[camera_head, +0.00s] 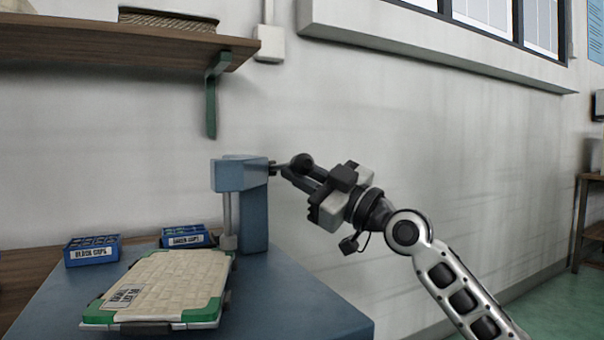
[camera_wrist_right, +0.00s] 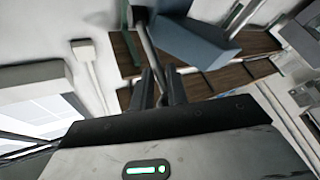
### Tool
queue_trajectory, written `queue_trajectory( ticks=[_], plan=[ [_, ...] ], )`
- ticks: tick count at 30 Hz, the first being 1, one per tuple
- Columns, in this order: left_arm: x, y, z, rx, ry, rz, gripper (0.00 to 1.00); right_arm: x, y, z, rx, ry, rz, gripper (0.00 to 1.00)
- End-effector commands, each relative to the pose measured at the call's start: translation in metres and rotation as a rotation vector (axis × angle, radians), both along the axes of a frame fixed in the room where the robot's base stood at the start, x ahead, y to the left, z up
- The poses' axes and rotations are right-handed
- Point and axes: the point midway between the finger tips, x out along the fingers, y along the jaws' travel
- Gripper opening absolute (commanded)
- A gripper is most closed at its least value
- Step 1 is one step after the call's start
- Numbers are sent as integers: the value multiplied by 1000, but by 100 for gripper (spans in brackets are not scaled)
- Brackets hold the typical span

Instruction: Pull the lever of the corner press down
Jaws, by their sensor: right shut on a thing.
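The blue corner press (camera_head: 258,205) stands at the back corner of the blue table, with a grey vertical ram (camera_head: 230,225) at its front. Its lever, ending in a dark round knob (camera_head: 301,162), sticks out to the right of the press head. My right gripper (camera_head: 297,171) is shut on the lever near the knob, reaching in from the right. In the right wrist view the lever (camera_wrist_right: 151,50) runs from the blue press (camera_wrist_right: 195,42) down between my fingers (camera_wrist_right: 162,88); the fingers hide its end. My left gripper is not in view.
A panel tray (camera_head: 165,285) with green corners lies on the blue table (camera_head: 300,300) before the press. Two blue cap boxes (camera_head: 93,250) (camera_head: 186,237) stand behind it. A wooden shelf (camera_head: 120,45) with a green bracket (camera_head: 212,105) hangs above left.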

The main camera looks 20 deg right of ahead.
Motion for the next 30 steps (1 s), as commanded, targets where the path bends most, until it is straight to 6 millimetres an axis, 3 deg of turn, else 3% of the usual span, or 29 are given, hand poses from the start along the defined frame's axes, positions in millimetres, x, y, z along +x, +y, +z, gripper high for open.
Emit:
queue_trajectory(
  ticks=[1,28,29,30],
  plan=[
    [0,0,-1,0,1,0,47,-3,15,-11,-13,26,37,0],
    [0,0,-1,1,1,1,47,-3,14,-11,-14,27,35,0],
    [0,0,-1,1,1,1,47,-3,14,-11,-15,26,34,21],
    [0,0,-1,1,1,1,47,-3,14,-11,-16,27,33,32]
  ],
)
